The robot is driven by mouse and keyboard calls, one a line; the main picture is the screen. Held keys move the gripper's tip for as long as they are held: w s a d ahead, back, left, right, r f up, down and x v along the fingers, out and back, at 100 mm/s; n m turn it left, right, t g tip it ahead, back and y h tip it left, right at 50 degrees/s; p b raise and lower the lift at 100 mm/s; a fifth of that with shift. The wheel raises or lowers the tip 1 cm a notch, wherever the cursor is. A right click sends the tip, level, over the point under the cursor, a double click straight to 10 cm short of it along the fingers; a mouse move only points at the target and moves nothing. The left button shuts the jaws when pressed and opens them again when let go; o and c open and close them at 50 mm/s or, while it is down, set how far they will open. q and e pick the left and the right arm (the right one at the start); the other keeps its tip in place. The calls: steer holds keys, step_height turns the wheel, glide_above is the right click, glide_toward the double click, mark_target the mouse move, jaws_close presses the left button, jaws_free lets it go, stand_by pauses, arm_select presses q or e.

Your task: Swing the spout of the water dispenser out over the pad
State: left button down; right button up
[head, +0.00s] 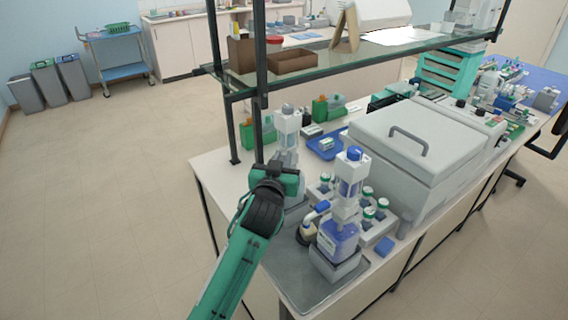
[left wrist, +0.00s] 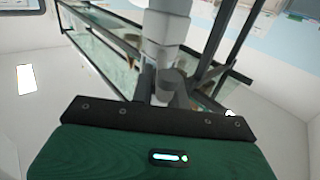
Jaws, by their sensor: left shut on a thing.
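A white bottle-top dispenser (head: 288,128) stands on the bench, its lower part behind my left wrist. A second dispenser (head: 345,205) holds blue liquid and has a blue spout (head: 318,211). My left gripper (head: 298,181) is at the white dispenser, its fingertips hidden in the head view. In the left wrist view, the gripper (left wrist: 168,92) is shut on a short grey spout (left wrist: 171,80) below the white body (left wrist: 166,40). A grey flat surface, which may be the pad (head: 298,288), lies at the bench's near corner. My right gripper is not in view.
A rack of green-capped bottles (head: 377,230) stands right of the blue dispenser. A large grey lidded box (head: 415,140) fills the bench behind. A glass shelf (head: 330,60) on dark posts (head: 259,60) overhangs the back.

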arm_select(q)
steer(key=shift+d+n+y, duration=0.25)
steer(key=shift+n+y, duration=0.05)
steer(key=shift+y, duration=0.1)
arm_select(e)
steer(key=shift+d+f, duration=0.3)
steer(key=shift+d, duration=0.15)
arm_select(q)
steer(key=c, duration=1.4)
jaws_free()
steer(key=shift+o, duration=0.2)
